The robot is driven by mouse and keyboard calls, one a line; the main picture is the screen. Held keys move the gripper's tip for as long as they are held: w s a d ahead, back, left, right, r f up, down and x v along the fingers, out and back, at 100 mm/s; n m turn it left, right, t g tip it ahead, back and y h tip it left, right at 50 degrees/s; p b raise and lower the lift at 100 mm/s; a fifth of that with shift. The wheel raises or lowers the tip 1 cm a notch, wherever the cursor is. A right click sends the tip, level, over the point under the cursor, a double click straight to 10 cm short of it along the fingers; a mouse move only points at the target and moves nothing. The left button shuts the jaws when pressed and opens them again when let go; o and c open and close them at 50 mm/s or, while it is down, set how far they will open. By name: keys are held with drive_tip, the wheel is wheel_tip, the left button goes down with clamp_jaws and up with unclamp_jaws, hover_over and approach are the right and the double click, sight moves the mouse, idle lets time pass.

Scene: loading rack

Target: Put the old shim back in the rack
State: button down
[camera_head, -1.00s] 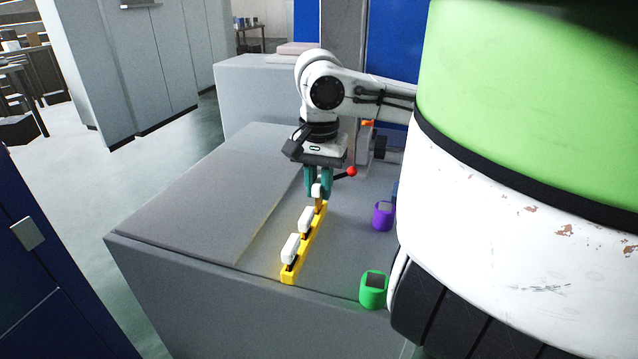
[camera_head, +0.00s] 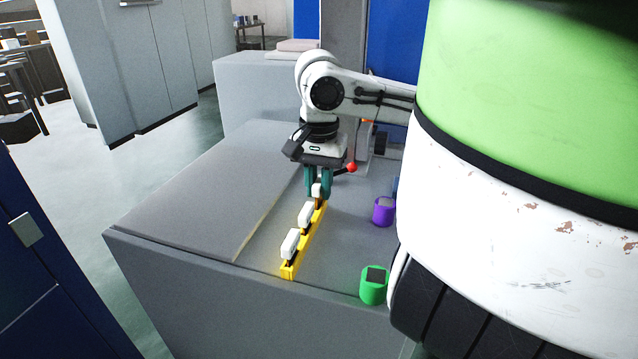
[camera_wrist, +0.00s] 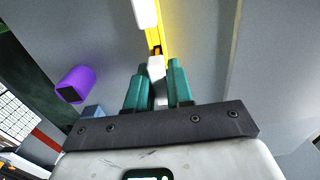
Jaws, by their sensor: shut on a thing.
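The yellow rack (camera_head: 289,271) is a narrow bar on the grey worktop, running from front to back, and also shows in the wrist view (camera_wrist: 163,28). Two white-topped shims, a front one (camera_head: 290,243) and a middle one (camera_head: 305,215), stand in it. My gripper (camera_head: 318,194) is over the rack's far end, its teal fingers shut on a third white-topped shim (camera_head: 317,190). The held shim also shows between the fingers in the wrist view (camera_wrist: 156,67). Its lower part is at the rack's far end; I cannot tell how deep it sits.
A green block (camera_head: 373,286) with a dark top stands near the worktop's front edge, and a purple one (camera_head: 383,211) stands right of the rack. A red ball-ended lever (camera_head: 351,167) is close right of my gripper. The worktop's left side (camera_head: 190,215) is clear.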

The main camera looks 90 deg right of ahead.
sight(319, 181)
drive_tip(key=shift+f+b, duration=0.4)
drive_tip(key=shift+f, duration=0.25)
drive_tip(key=c, duration=0.9)
unclamp_jaws()
drive_tip(key=shift+r, duration=0.1)
wheel_tip(319, 181, up, 11)
drive_tip(key=shift+f+p, duration=0.15)
drive_tip(key=shift+p, duration=0.3)
